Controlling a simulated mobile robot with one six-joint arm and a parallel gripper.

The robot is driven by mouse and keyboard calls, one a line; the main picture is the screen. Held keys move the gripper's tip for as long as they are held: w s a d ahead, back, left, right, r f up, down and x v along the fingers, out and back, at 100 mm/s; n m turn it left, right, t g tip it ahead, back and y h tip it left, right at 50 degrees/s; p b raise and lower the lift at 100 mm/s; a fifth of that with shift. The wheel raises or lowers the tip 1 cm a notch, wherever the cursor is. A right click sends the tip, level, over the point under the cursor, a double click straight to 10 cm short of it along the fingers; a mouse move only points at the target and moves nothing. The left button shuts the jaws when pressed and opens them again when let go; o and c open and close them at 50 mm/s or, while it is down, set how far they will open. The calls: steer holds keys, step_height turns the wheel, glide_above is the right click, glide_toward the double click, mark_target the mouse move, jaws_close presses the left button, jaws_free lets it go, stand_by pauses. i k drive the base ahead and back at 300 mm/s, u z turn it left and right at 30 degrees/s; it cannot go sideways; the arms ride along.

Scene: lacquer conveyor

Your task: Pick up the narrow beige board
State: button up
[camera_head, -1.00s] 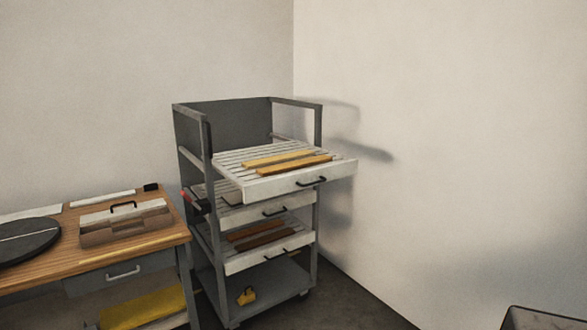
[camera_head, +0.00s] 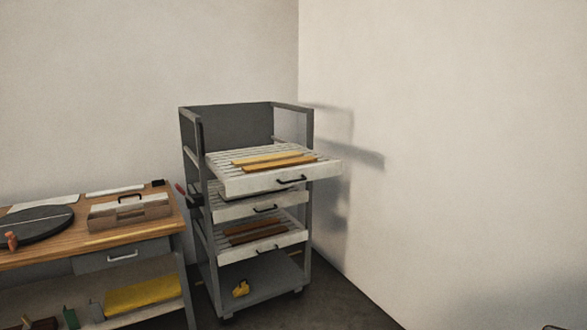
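Two narrow boards lie side by side on the pulled-out top slatted tray (camera_head: 322,169) of a grey rack. The rear one is a pale yellow-beige board (camera_head: 266,158). The front one is a more orange board (camera_head: 280,163). I cannot tell for certain which one is the narrow beige board; the rear one is paler. Two darker brown boards (camera_head: 254,236) lie on a lower tray. My gripper is not in view.
The rack (camera_head: 307,215) stands near the corner, with black-handled trays and a yellow object (camera_head: 240,288) on its bottom shelf. A wooden bench (camera_head: 75,250) at left holds a dark disc (camera_head: 40,225) and a toolbox (camera_head: 130,211). Floor (camera_head: 345,305) shows right of the rack.

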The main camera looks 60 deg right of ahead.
mark_target(269, 166)
steer(key=k, duration=0.65)
steer(key=z, duration=0.65)
steer(key=i, duration=1.35)
steer(key=u, duration=0.1)
